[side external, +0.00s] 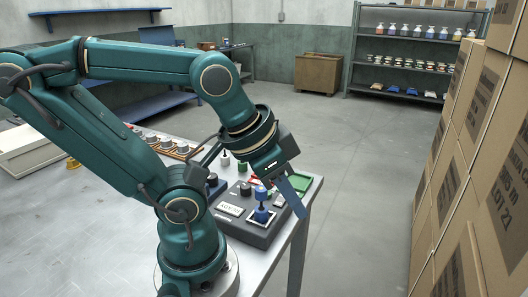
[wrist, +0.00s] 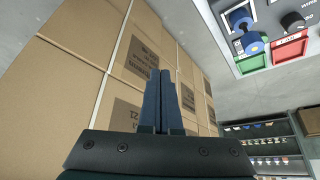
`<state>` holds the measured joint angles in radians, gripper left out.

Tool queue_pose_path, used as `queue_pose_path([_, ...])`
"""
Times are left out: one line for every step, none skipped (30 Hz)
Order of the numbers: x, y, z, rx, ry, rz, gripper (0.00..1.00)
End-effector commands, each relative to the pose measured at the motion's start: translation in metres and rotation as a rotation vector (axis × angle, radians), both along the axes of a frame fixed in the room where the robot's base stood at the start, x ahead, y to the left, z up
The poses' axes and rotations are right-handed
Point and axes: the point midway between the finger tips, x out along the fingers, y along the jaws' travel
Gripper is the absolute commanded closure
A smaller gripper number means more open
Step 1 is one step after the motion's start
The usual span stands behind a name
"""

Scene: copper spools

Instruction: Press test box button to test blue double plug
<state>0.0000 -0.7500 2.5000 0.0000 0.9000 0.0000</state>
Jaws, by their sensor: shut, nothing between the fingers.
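The blue double plug (side external: 261,206) stands upright on the grey test box (side external: 240,228), in a pale square on its top. In the wrist view the plug (wrist: 251,43) is at the upper right. The box has a pale label plate (side external: 231,209), a dark round knob (side external: 245,188) and a small light part (side external: 279,200); I cannot tell for sure which is the button. My gripper (side external: 300,213) is shut and empty, beside the plug on its right and apart from it. In the wrist view its blue fingers (wrist: 160,73) are together, with boxes behind.
A red tray (wrist: 290,48) and a green tray (wrist: 250,64) lie by the test box. Several spools stand on a wooden rack (side external: 180,149) at the table's back. Stacked cartons (side external: 485,150) rise at the right, across open floor. Shelves (side external: 405,60) stand far back.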

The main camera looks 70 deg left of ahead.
Motion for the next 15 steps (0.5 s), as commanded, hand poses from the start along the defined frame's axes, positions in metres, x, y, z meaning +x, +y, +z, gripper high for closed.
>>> queue_pose_path([0.0, 0.0, 0.0, 0.0, 0.0, 0.0, 1.0])
queue_pose_path([0.0, 0.0, 0.0, 0.0, 0.0, 0.0, 1.0])
queue_pose_path([0.0, 0.0, 0.0, 0.0, 0.0, 0.0, 1.0])
queue_pose_path([0.0, 0.0, 0.0, 0.0, 0.0, 0.001, 1.0])
queue_pose_path([0.0, 0.0, 0.0, -0.002, 0.0, 0.004, 1.0])
queue_pose_path([0.0, 0.0, 0.0, -0.006, 0.0, 0.014, 1.0])
queue_pose_path([0.0, 0.001, 0.0, -0.01, 0.001, 0.024, 1.0])
queue_pose_path([0.0, 0.002, 0.0, -0.008, 0.0, 0.039, 1.0])
queue_pose_path([0.001, 0.006, 0.001, -0.001, -0.004, 0.064, 1.0])
queue_pose_path([0.002, 0.011, 0.002, 0.008, -0.01, 0.088, 1.0])
queue_pose_path([0.004, 0.017, 0.003, 0.024, -0.009, 0.121, 1.0])
queue_pose_path([0.007, 0.029, 0.004, 0.049, -0.004, 0.175, 1.0])
queue_pose_path([0.01, 0.039, 0.004, 0.073, 0.001, 0.222, 1.0])
queue_pose_path([0.013, 0.05, 0.005, 0.1, 0.006, 0.27, 1.0])
queue_pose_path([0.016, 0.067, 0.005, 0.138, 0.014, 0.338, 1.0])
